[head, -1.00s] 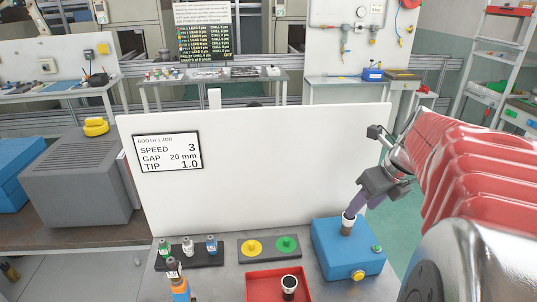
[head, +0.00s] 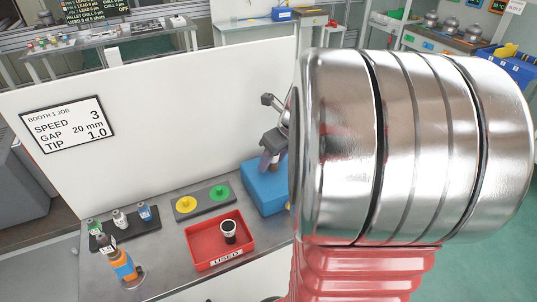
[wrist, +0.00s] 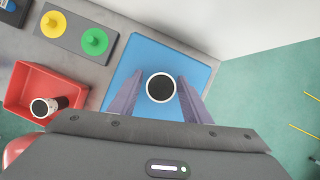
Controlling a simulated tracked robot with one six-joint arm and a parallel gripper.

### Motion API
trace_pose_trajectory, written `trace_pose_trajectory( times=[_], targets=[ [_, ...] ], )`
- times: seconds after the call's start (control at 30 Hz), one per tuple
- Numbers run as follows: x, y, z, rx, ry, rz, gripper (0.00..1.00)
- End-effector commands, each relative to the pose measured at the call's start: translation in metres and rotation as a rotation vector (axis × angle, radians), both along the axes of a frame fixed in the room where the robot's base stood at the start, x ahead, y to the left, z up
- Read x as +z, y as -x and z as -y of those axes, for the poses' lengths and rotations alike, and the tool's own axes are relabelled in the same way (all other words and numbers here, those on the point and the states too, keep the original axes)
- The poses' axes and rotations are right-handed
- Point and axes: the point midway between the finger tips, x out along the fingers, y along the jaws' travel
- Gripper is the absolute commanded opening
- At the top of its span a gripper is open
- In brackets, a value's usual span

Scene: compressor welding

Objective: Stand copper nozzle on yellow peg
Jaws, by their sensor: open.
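The nozzle (wrist: 161,88) stands upright on the blue box (wrist: 118,98). In the wrist view I see it from above, as a white rim around a dark hole. In the head view the blue box (head: 262,192) is partly hidden by my arm, and only a little of the nozzle's brown side shows. My gripper (wrist: 161,80) is open, with one purple finger on each side of the nozzle and a gap to both. The yellow peg (head: 184,204) is on a dark plate beside the green peg (head: 219,193); no nozzle is on either. The yellow peg (wrist: 53,24) also shows in the wrist view.
A red tray (head: 204,246) marked USED holds another white-rimmed nozzle (head: 229,233). A white panel (head: 180,125) rises behind the bench.

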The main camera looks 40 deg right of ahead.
Motion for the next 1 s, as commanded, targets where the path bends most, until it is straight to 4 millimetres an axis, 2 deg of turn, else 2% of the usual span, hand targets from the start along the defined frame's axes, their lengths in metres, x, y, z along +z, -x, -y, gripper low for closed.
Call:
trace_pose_trajectory(
  times=[0.13,0.77,0.8,1.0],
  targets=[
    [0.0001,0.0000,-0.0001,0.000,0.000,0.000,0.44],
    [0.0003,-0.0001,-0.0003,0.001,0.000,0.000,0.00],
    [0.0003,-0.0002,-0.0003,0.001,0.000,0.000,0.20],
    [0.0004,-0.0002,-0.0003,0.001,0.000,0.000,0.05]
  ],
)
